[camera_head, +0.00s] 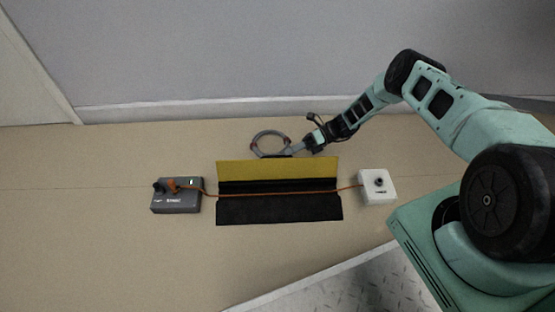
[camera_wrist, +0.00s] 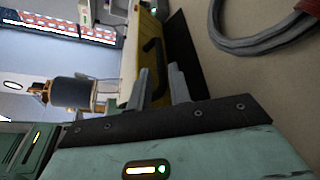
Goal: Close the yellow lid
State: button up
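The yellow lid (camera_head: 275,170) stands raised along the far side of a black case (camera_head: 280,212) in the head view. The case lies open, with its dark inside showing. My gripper (camera_head: 292,151) is just behind the lid's far edge, right of its middle. In the wrist view my gripper (camera_wrist: 161,82) shows two grey fingers with a gap between them. A black handle (camera_wrist: 153,57) on the lid is just ahead of the fingertips. Whether the fingers touch the lid or handle cannot be told.
An orange cable (camera_head: 270,194) runs across the open case, from a dark grey device (camera_head: 176,196) on the left to a white box (camera_head: 378,188) on the right. A coiled grey cable (camera_head: 256,137) lies behind the lid. The table is clear in front and far left.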

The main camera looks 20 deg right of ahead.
aim_at(277, 166)
jog(key=shift+b+x, duration=0.7)
jog(key=shift+x, duration=2.05)
grip_shut()
